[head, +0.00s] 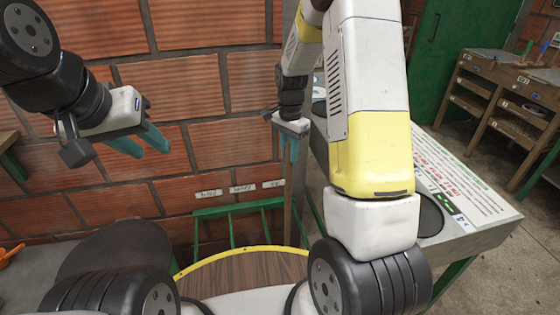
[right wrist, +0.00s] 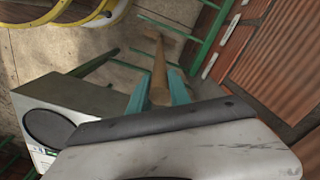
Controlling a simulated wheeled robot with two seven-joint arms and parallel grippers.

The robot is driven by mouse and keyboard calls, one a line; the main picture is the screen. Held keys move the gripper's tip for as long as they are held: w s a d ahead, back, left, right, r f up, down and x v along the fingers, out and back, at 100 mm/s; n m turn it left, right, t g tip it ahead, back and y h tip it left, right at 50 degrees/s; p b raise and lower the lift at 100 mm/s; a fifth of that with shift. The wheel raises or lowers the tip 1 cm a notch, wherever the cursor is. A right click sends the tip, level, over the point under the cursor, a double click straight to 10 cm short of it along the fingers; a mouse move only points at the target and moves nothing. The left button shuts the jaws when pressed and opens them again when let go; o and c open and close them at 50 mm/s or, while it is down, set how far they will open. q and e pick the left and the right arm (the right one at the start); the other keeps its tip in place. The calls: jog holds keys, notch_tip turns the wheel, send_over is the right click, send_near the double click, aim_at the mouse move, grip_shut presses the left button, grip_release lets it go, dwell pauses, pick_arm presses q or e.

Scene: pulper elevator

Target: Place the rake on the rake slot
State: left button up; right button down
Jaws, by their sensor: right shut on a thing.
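My right gripper (head: 291,150) is shut on a long wooden handle, taken as the rake (head: 288,205), which hangs down roughly upright close to the brick wall. A green rack (head: 240,210) stands low against the wall below several white labels, just left of the handle in the head view. Which slot is the rake's cannot be read. My left gripper (head: 140,142) is empty, with its fingers apart, left of the rack.
A grey counter (head: 470,238) with a printed sign (head: 455,190) stands right of the handle. It also shows in the right wrist view (right wrist: 95,98). Wooden shelves (head: 500,95) and a green door (head: 445,50) are at the far right. A dark disc (head: 115,245) lies at the lower left.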

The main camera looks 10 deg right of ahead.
aim_at(289, 164)
jog(key=shift+f, duration=2.2)
jog(key=c, duration=1.2)
grip_release()
jog(key=shift+f, duration=0.1)
notch_tip(289, 164, up, 12)
jog(key=s+a+r+n+t+y, duration=0.1)
jog(key=s+r+n+t+y, duration=0.15)
jog(key=s+r+n, duration=0.7)
jog(key=s+r+n+t, duration=0.1)
jog(key=s+r+t, duration=0.1)
jog(key=s, duration=0.5)
jog(key=s+a+r+n+t, duration=0.1)
jog(key=s+r, duration=0.3)
jog(key=s, duration=0.4)
jog(key=shift+a+r+t, duration=0.2)
jog(key=shift+a+t, duration=0.05)
jog(key=shift+t, duration=0.1)
